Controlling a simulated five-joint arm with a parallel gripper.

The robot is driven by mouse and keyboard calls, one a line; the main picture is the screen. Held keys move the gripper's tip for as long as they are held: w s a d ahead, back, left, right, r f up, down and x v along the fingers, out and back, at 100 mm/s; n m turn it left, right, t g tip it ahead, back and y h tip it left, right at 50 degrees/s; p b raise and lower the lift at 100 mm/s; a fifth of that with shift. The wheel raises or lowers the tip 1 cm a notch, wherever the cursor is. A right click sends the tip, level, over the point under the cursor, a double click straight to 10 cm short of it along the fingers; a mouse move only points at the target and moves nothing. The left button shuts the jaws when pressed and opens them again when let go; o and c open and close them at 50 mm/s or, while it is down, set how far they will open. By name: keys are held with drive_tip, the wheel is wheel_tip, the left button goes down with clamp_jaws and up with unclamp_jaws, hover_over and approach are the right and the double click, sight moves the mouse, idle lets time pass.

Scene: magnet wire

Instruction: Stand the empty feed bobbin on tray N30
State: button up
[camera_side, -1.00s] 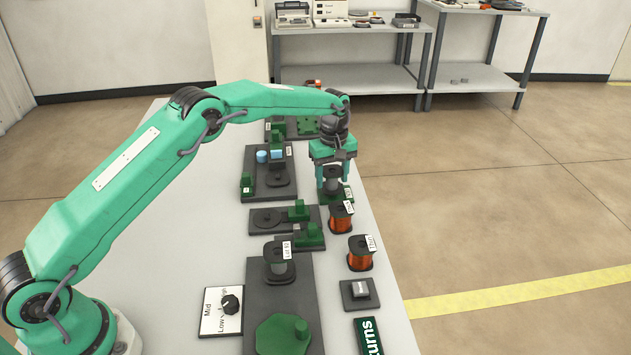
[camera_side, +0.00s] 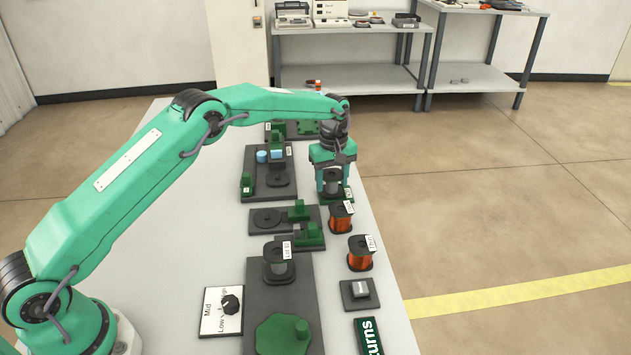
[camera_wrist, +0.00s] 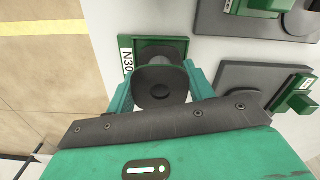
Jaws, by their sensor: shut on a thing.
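My gripper (camera_side: 332,185) is shut on the empty feed bobbin (camera_side: 333,184), a dark grey spool with no wire on it. The wrist view shows its round dark flange (camera_wrist: 160,88) between my gripper's two green fingers (camera_wrist: 160,95). Tray N30 (camera_wrist: 142,45) is a green square tray with a white N30 label on its left side. The bobbin is upright over the tray and hides much of it. I cannot tell whether its base touches the tray floor. In the side view the tray (camera_side: 348,194) shows only partly behind my fingers.
Two copper-wound spools (camera_side: 341,217) (camera_side: 361,253) stand in front. A dark bobbin with a white label (camera_side: 278,262) stands on a dark plate beside a green disc (camera_side: 283,335). Dark fixtures (camera_side: 268,220) lie left of the tray. The table's right edge is close.

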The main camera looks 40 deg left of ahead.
drive_tip(key=shift+f, duration=0.5)
drive_tip(key=o, duration=1)
drive_tip(key=shift+o, duration=0.2)
drive_tip(key=shift+r, duration=2.5)
drive_tip(key=shift+r, duration=0.15)
wheel_tip(320, 180, up, 7)
drive_tip(key=shift+f, duration=0.1)
drive_tip(key=shift+r, duration=0.4)
